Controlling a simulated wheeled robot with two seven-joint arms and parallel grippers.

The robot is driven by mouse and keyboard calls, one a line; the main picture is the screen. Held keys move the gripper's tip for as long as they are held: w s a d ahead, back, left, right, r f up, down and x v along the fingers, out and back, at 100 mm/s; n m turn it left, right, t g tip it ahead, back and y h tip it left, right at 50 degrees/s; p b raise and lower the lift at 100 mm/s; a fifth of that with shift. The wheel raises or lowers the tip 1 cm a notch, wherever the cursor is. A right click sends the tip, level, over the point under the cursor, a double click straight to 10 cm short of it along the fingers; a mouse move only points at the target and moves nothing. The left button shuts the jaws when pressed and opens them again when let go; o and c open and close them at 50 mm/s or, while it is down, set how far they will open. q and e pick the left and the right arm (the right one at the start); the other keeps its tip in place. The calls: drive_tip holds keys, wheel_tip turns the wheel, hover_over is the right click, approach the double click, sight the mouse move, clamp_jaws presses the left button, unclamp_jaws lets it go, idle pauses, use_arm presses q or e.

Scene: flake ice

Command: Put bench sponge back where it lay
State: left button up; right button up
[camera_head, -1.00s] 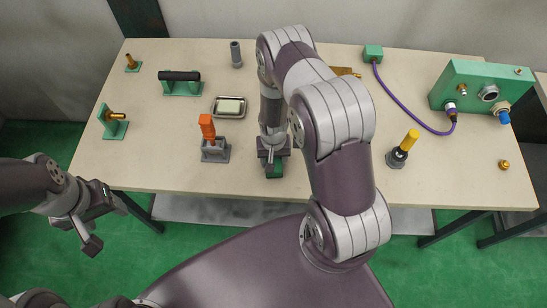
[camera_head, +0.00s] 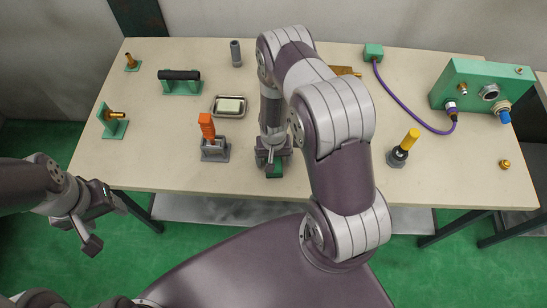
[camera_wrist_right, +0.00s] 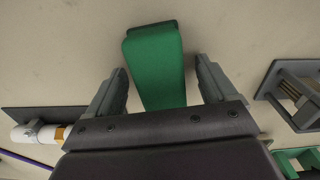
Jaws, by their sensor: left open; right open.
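A green block (camera_head: 275,171), which looks like the bench sponge, lies on the bench near its front edge. It also shows in the right wrist view (camera_wrist_right: 156,62), between the two fingers of my right gripper (camera_wrist_right: 160,82). Those fingers are open, with a gap on each side of the block. In the head view my right gripper (camera_head: 273,163) is low over the block and hides part of it. My left gripper (camera_head: 106,226) is open and empty, off the bench's front left corner.
A metal tray with a pale block (camera_head: 229,106) and an orange-handled tool in a grey holder (camera_head: 214,149) stand to the left. A yellow-handled tool (camera_head: 404,149) stands to the right, near a green connector box (camera_head: 480,88) with a purple cable. Bare bench lies between.

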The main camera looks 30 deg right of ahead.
drive_tip(key=shift+r, duration=0.1)
drive_tip(key=shift+r+p, duration=3.2)
drive_tip(key=shift+r, duration=0.75)
wheel_tip(320, 180, up, 13)
drive_tip(key=b, duration=0.3)
drive_tip(key=shift+f, duration=0.2)
